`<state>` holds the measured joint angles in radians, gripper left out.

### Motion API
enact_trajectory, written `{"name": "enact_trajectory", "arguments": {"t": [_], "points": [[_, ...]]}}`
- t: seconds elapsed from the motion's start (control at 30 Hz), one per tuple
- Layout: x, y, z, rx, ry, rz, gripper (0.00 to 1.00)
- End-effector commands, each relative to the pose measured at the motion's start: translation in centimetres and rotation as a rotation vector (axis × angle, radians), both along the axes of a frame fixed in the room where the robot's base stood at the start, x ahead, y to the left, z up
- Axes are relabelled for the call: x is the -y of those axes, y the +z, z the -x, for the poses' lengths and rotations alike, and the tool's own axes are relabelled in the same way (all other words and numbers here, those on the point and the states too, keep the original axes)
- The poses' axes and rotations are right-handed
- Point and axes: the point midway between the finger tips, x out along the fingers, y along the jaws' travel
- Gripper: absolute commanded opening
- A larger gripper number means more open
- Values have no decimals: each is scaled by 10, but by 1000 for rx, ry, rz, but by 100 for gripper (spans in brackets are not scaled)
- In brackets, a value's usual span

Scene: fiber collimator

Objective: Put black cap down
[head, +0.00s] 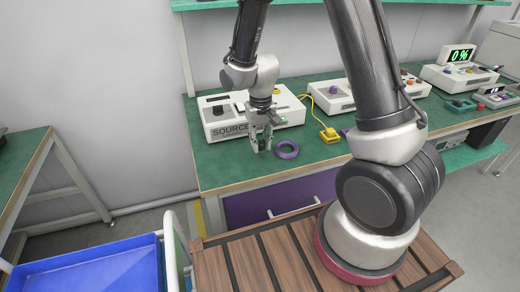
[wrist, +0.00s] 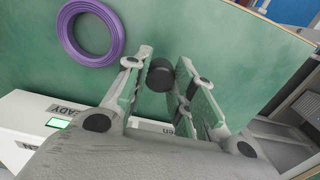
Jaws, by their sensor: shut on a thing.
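The black cap (wrist: 160,75) is a small dark cylinder between the fingertips of my gripper (wrist: 162,82) in the wrist view. My gripper is shut on it. The cap appears close to the green bench top (wrist: 222,62), but I cannot tell whether it touches. In the head view my gripper (head: 262,145) is low over the front left part of the bench (head: 235,170), in front of the SOURCE box. The cap cannot be made out there.
A purple ring (head: 287,150) lies just right of my gripper. The white SOURCE box (head: 222,125) stands behind it. A yellow connector (head: 329,135) on a cable lies further right. More instruments (head: 335,97) line the back. The bench's front left is clear.

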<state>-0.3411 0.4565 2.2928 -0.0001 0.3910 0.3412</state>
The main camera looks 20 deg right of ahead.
Motion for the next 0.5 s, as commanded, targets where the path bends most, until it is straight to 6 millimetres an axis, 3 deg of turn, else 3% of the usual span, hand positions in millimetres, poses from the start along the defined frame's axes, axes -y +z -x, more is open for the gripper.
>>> {"name": "enact_trajectory", "arguments": {"t": [0.2, 0.5], "points": [[0, -29, 1, -3, 0, 1, 0], [0, -31, 0, -1, 0, 0, 0]]}}
